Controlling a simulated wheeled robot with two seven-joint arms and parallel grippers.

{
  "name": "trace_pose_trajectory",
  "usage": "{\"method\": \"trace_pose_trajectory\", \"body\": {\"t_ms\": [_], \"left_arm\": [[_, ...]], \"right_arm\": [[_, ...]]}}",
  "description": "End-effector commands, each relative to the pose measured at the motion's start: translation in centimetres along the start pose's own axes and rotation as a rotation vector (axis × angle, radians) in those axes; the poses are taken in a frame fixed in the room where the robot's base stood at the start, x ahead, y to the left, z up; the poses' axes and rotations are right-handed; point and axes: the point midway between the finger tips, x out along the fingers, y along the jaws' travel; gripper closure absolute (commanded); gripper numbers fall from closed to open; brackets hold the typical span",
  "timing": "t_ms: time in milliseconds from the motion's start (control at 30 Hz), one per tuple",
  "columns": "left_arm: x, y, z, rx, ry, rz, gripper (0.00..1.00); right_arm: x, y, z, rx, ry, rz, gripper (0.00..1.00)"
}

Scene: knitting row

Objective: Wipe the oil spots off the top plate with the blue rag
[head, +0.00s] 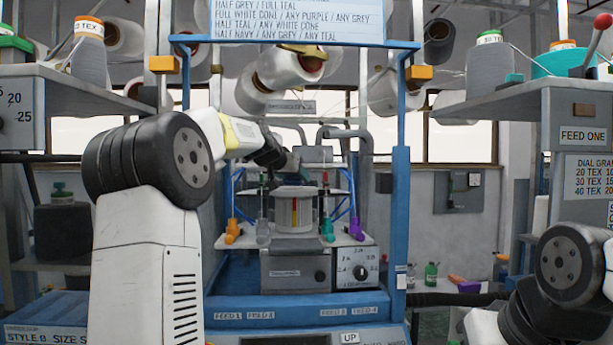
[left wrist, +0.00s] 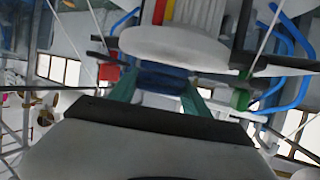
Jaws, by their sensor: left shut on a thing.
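The top plate (head: 293,190) is a pale round disc on the striped drum of the knitting machine in the head view. In the left wrist view it is the white disc (left wrist: 175,47), seen close to my gripper. My left gripper (head: 291,163) is above the plate in the head view. In the left wrist view its green fingers (left wrist: 160,92) are shut on the blue rag (left wrist: 162,76). The rag is right by the plate's edge; I cannot tell whether it touches. No oil spots can be made out. My right gripper is out of view.
Blue frame posts (head: 400,220) stand on both sides of the machine, with thin yarn lines around the plate. Coloured yarn feeders (head: 327,229) ring the drum below. A left shelf (head: 75,82) and right shelf (head: 530,95) carry cones.

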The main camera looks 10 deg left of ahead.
Motion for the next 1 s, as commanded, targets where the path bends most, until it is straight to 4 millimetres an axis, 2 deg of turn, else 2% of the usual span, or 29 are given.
{"method": "trace_pose_trajectory", "body": {"t_ms": [733,1000], "left_arm": [[0.5,0.0,1.2,0.0,0.0,0.0,0.77],[2.3,-0.9,0.6,0.0,-0.001,0.0,0.77]], "right_arm": [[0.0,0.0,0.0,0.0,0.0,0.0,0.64],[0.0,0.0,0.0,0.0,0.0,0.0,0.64]]}}
